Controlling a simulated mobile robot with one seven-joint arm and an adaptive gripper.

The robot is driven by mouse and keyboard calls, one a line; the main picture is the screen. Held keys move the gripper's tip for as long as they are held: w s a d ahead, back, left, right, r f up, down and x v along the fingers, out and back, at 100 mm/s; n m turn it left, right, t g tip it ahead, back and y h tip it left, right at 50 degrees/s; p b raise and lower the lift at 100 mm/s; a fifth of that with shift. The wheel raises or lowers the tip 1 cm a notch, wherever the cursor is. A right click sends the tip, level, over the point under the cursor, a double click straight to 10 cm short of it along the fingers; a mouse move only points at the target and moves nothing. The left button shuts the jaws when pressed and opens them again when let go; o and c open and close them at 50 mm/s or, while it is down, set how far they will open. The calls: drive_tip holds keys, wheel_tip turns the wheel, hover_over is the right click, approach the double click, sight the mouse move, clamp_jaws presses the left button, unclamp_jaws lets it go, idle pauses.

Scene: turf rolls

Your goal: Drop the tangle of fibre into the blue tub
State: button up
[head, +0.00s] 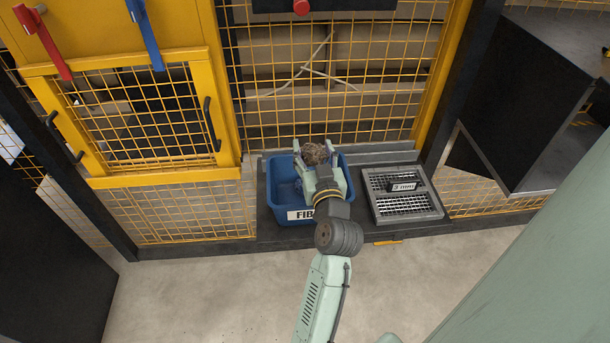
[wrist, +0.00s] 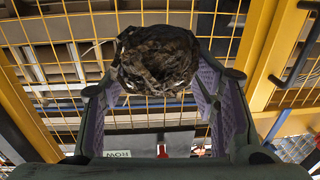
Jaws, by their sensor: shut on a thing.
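The tangle of fibre (head: 314,154) is a brown, matted clump. In the head view it sits at the tips of my gripper (head: 317,165), over the blue tub (head: 283,195). In the wrist view the tangle (wrist: 157,58) lies between the fingertips of my gripper (wrist: 157,85), which is shut on it. The tub stands on a dark ledge and has a white label beginning "FIB" on its front. My gripper and wrist hide the tub's right part and some of its inside. How high the tangle is above the rim is hard to tell.
A grey grated tray (head: 402,212) marked "3 mm" lies right of the tub on the dark ledge (head: 355,232). Yellow mesh (head: 270,90) stands close behind. A yellow gate (head: 225,150) with a black handle is at the left. The floor in front is bare.

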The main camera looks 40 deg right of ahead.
drive_tip(key=o, duration=1.2)
drive_tip(key=shift+o, duration=0.2)
drive_tip(key=v, duration=0.7)
drive_tip(key=shift+s, duration=0.25)
drive_tip(key=shift+a, duration=0.1)
